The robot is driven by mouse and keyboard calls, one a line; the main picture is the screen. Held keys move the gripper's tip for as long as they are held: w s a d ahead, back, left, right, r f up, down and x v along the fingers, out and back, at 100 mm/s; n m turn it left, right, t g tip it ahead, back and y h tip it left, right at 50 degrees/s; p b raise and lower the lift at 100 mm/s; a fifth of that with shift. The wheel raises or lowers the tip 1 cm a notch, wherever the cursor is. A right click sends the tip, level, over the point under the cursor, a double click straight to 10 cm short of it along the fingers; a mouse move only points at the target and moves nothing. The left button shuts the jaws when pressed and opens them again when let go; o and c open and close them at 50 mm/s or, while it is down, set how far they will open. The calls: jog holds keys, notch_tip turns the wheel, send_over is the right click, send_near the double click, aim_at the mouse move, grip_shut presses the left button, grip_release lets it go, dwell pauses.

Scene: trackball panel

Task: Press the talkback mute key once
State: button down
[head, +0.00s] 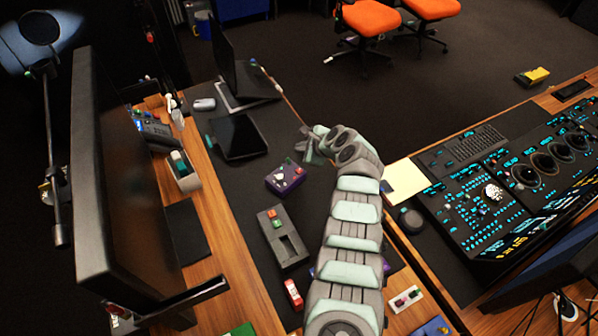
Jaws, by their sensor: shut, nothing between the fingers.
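No label for the talkback mute key is readable, so I cannot tell which control it is. A dark grey box (291,253) with a red and a green button and a slot lies on the dark desk mat in the head view. A small purple box (285,179) with a knob and small buttons sits beyond it. My gripper (303,151) is shut and empty, above and beyond the purple box, close to the desk's far right edge. It appears apart from both boxes. My arm reaches in from the bottom and hides part of the desk to their right.
A black tablet (238,136), a laptop (240,72) and a mouse (204,104) lie farther back. A large monitor (125,170) stands at left. A red toy-like item (293,294) lies nearer. A trackball console (512,182) and a yellow pad (404,180) are at right.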

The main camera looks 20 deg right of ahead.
jog(key=b, duration=0.7)
send_over(301, 172)
notch_tip(301, 172, down, 7)
jog(key=shift+f, duration=0.2)
jog(key=shift+f+b, duration=0.7)
jog(key=shift+f, duration=0.2)
dwell(0.9)
jog(key=shift+f, duration=0.3)
jog(key=shift+f+b, duration=0.35)
jog(key=shift+b, duration=0.15)
dwell(0.4)
jog(key=shift+r, duration=0.1)
jog(key=shift+r+p, duration=0.75)
jog(key=shift+p, duration=0.2)
